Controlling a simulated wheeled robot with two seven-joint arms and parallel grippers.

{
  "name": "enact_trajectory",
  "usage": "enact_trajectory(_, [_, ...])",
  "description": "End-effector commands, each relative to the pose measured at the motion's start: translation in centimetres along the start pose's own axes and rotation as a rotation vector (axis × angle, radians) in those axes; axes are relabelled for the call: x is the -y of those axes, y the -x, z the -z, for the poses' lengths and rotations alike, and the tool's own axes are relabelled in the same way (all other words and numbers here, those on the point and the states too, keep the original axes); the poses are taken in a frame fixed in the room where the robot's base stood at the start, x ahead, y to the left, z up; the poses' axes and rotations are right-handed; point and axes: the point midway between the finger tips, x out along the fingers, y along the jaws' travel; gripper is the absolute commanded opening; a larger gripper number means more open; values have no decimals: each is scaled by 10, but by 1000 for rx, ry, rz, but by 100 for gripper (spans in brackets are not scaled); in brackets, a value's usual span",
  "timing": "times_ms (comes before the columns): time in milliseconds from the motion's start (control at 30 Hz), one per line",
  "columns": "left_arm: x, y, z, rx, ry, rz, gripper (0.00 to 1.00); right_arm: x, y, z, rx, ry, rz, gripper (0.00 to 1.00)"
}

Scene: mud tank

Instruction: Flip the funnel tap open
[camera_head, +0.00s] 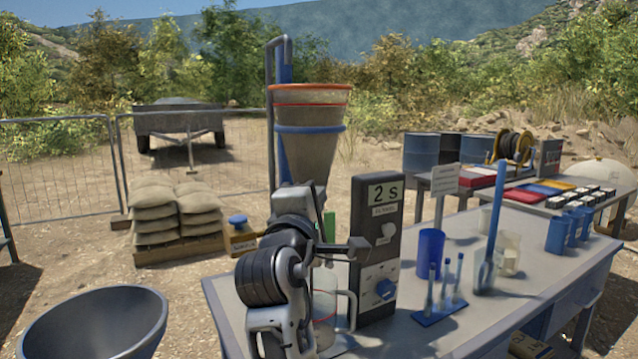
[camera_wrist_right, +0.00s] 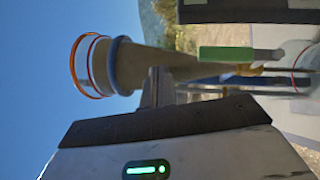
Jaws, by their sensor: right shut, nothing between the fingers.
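The funnel (camera_head: 308,145) is a tall grey-beige cone with an orange rim and blue band. It stands above the near left of the table and lies sideways in the right wrist view (camera_wrist_right: 150,62). The green tap lever (camera_wrist_right: 226,53) runs along the funnel's length, so it stands upright; it also shows in the head view (camera_head: 330,226), partly hidden by my arm. My right gripper (camera_wrist_right: 156,88) is shut and empty beside the lower funnel, apart from the green lever in the wrist picture. In the head view, my wrist mostly hides the fingers. My left gripper does not show.
A dark timer box (camera_head: 375,240) marked "2 S" stands close right of the funnel. A clear jug (camera_head: 326,305) sits below it. A blue cup (camera_head: 430,252) and a test-tube rack (camera_head: 440,312) stand further right on the table (camera_head: 490,325). A grey bowl (camera_head: 95,325) is at front left.

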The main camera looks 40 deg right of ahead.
Motion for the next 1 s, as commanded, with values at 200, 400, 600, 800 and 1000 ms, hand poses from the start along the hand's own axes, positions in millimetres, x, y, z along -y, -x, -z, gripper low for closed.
enact_trajectory(200, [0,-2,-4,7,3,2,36,-31,40,-18,-5,-6,1,0])
enact_trajectory(400, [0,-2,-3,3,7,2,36,-49,70,-32,-5,-5,3,0])
enact_trajectory(600, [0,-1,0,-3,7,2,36,-58,84,-39,-4,0,4,0])
enact_trajectory(800, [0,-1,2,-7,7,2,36,-59,86,-39,-4,1,3,0])
enact_trajectory(1000, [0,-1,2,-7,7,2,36,-59,86,-39,-4,1,3,0])
